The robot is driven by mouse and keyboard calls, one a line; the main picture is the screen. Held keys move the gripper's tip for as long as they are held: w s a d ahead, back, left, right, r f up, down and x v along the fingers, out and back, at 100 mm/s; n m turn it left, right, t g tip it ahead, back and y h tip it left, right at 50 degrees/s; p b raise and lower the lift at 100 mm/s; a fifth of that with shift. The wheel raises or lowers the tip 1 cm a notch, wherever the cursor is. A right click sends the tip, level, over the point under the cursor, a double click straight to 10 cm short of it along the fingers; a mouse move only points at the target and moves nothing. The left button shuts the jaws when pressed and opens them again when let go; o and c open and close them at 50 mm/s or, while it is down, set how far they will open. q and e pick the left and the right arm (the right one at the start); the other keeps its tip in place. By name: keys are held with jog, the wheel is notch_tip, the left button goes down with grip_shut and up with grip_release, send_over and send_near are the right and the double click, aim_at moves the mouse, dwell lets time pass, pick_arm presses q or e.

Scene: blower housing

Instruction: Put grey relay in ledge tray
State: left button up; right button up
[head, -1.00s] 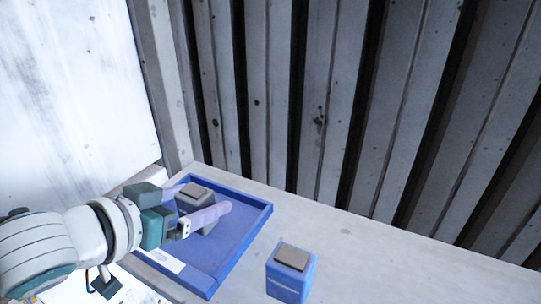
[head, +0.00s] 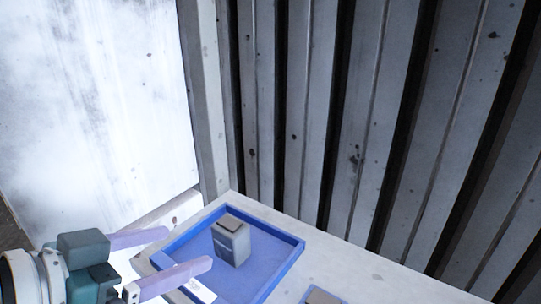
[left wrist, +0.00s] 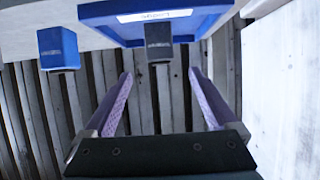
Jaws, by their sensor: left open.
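The grey relay (head: 231,243) stands upright inside the blue ledge tray (head: 287,262), near its middle. In the left wrist view the relay (left wrist: 158,42) shows in front of the tray (left wrist: 105,10), beyond and between my open fingers. My left gripper (head: 178,262) is open and empty, to the left of the relay and apart from it. Its two purple fingers also show in the left wrist view (left wrist: 160,95). My right gripper is in neither view.
A blue relay with a grey top (head: 322,297) stands on the pale ledge (head: 360,272) right of the tray, cut off by the frame's bottom edge. It also shows in the left wrist view (left wrist: 58,48). A ribbed metal wall (head: 345,120) rises behind the ledge.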

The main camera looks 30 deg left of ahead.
pick_arm(q)
jog(key=shift+s+f+n+g+y, duration=0.2)
jog(key=shift+s+n+g+y, duration=0.15)
jog(key=shift+y, duration=0.25)
jog(key=s+d+f+m+g, duration=0.1)
jog(key=s+d+g, duration=0.7)
jog(key=s, duration=0.2)
jog(key=shift+f+m, duration=0.25)
jog(key=shift+m, duration=0.1)
jog(key=shift+r+g, duration=0.1)
jog(key=shift+g, duration=0.15)
